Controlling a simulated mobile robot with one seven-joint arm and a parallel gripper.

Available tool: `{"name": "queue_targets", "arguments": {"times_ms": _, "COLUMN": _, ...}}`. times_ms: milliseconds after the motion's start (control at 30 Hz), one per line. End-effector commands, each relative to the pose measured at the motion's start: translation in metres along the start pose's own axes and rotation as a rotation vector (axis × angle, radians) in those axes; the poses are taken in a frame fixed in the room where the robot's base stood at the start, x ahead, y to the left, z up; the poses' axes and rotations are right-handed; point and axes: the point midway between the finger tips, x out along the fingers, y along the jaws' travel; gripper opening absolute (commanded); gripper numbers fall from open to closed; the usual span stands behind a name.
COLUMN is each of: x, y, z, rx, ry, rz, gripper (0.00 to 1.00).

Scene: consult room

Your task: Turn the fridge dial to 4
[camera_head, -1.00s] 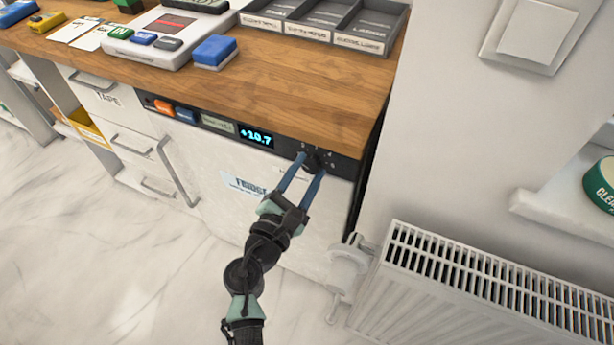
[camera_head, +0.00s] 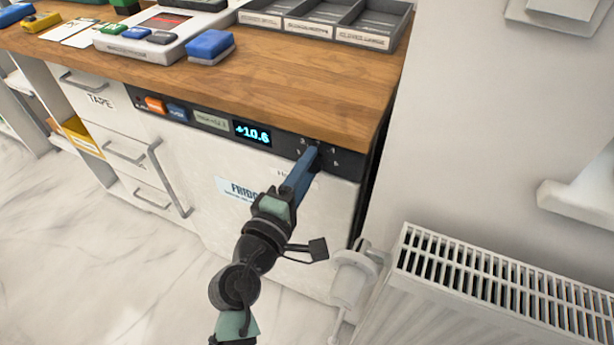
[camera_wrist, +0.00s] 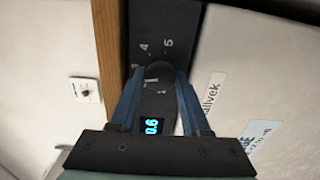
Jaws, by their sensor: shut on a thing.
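The fridge dial (camera_wrist: 158,75) is a dark round knob on the black control strip (camera_head: 215,121) under the counter edge, near its right end. In the wrist view it sits between the blue fingers of my gripper (camera_wrist: 158,82), which is shut on it. Small white numbers, including 4 and 5, show around the dial. I cannot tell which number its mark points to. In the head view my gripper (camera_head: 313,157) reaches up to the strip, its fingers nearly in line, and they hide most of the dial. The fridge display (camera_head: 252,133) reads +10.6.
The white fridge front (camera_head: 210,185) is below the strip. The wooden counter (camera_head: 300,85) overhangs it and carries a grey sorting tray (camera_head: 320,30) and a blue block (camera_head: 210,45). A white radiator (camera_head: 480,295) and its valve (camera_head: 352,280) stand close on the right.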

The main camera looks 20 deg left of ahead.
Motion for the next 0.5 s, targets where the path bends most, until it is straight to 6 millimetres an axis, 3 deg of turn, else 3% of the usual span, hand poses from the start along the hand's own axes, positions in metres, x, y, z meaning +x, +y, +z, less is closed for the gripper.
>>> {"name": "queue_targets", "arguments": {"times_ms": 500, "x": -0.0004, "y": -0.0044, "z": 0.0000, "rx": 0.492, "ry": 0.000, "rz": -0.001, "gripper": 0.00}}
